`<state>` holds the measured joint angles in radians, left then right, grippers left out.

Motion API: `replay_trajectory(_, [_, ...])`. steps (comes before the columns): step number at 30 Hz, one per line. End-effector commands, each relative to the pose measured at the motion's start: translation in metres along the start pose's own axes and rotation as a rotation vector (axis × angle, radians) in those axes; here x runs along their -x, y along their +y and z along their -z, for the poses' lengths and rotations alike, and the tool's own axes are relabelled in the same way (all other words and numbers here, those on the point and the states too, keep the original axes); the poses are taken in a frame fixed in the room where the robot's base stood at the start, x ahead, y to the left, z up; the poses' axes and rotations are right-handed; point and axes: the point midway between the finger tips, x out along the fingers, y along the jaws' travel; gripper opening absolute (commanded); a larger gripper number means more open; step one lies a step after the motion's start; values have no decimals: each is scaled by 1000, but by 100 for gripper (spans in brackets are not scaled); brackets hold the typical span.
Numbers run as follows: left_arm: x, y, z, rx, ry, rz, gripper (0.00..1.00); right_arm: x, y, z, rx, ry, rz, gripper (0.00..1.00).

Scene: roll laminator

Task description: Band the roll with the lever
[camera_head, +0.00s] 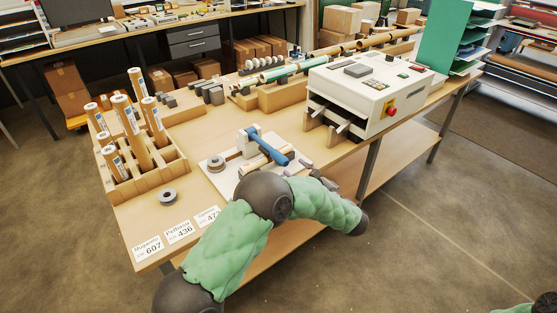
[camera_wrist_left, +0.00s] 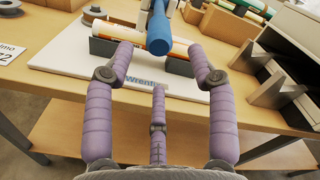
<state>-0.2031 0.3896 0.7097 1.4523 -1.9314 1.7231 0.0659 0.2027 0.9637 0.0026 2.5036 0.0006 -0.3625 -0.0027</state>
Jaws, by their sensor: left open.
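The banding tool stands on a white base plate (camera_head: 215,176) near the front edge of the table. Its blue lever (camera_head: 274,153) slants down over a roll (camera_head: 252,165) lying in dark grey cradle blocks. In the left wrist view the blue lever (camera_wrist_left: 159,32) crosses in front of the cream and orange roll (camera_wrist_left: 184,48), and the plate bears a partly hidden label reading "Wrenfi". My left gripper (camera_wrist_left: 160,62) is open and empty, its purple fingers spread on both sides of the lever end, apart from it. My right gripper is out of view.
A wooden rack (camera_head: 150,181) of upright rolls and a grey tape ring (camera_head: 168,197) are on the left. Name cards (camera_head: 180,232) lie along the front edge. The white laminator (camera_head: 370,88) stands close on the right, with a green shelf (camera_head: 447,42) behind it.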

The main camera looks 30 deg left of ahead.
Motion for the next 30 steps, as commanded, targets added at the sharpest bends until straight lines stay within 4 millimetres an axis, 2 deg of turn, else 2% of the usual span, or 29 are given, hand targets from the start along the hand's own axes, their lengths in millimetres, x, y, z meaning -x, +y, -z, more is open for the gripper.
replay_trajectory(12, [-70, 4, 1, -1, -1, -6, 56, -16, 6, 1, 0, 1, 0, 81])
replay_trajectory(16, [-87, 3, 1, -2, 0, -5, 56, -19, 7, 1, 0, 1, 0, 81])
replay_trajectory(21, [-98, 2, 1, -2, 3, -3, 56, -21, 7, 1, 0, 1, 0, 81])
replay_trajectory(30, [-101, 2, 1, -3, 3, -3, 56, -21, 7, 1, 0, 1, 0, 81])
